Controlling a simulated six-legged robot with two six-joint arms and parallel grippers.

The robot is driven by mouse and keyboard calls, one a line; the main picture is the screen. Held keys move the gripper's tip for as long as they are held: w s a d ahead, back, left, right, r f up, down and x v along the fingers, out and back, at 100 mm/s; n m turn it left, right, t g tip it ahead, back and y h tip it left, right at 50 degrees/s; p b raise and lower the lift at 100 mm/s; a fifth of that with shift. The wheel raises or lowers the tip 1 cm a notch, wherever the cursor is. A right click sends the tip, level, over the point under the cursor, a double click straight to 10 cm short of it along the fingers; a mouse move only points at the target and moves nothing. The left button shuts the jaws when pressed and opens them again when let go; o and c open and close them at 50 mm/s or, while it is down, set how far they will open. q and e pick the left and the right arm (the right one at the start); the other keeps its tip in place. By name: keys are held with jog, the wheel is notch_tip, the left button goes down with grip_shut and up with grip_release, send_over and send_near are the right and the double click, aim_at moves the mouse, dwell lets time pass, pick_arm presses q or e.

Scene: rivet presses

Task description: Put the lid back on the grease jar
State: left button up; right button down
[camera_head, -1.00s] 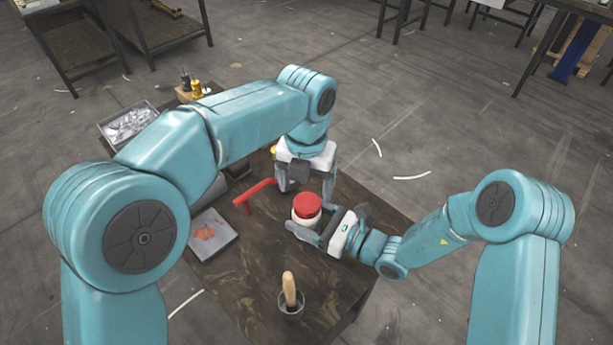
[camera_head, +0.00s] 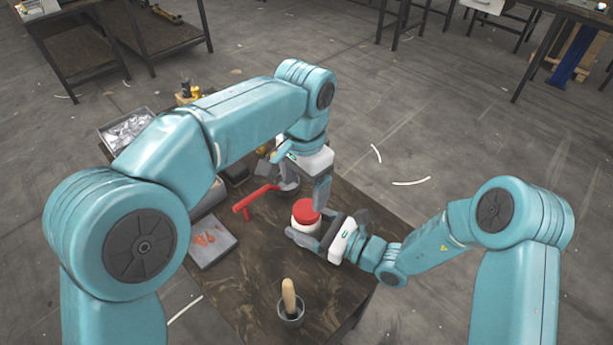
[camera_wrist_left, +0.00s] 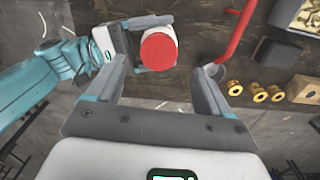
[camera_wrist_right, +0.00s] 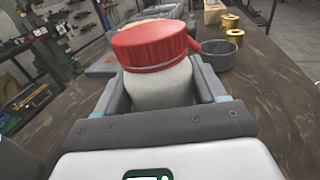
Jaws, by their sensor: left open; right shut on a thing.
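The grease jar (camera_head: 306,228) is a white jar, and the red lid (camera_head: 307,211) sits on top of it. My right gripper (camera_wrist_right: 160,92) is shut on the jar's body, with a finger on each side below the lid. In the right wrist view the lid (camera_wrist_right: 150,45) covers the jar's mouth and looks about level; I cannot tell how tightly it is seated. My left gripper (camera_head: 297,180) is open and empty, just behind and above the jar. In the left wrist view the lid (camera_wrist_left: 158,52) shows between and beyond its fingers.
A red lever (camera_head: 255,198) stands left of the jar. A tray with orange pieces (camera_head: 194,254) lies further left. A cup with a wooden-handled tool (camera_head: 290,309) stands in front. Brass spools (camera_wrist_left: 259,92) and a dark box (camera_wrist_left: 276,51) are nearby. The table's right edge is close.

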aim_at(306, 209)
pick_arm(q)
jog(key=n, duration=0.4)
jog(key=shift+d+r+n, duration=0.1)
jog(key=shift+r+n, duration=0.2)
jog(key=shift+r, duration=0.1)
jog(key=shift+w+r+n, duration=0.1)
jog(key=shift+r+n, duration=0.05)
jog(key=shift+n, duration=0.15)
jog(key=shift+d+r, duration=0.15)
notch_tip(306, 209, down, 8)
jog(key=shift+f, duration=0.1)
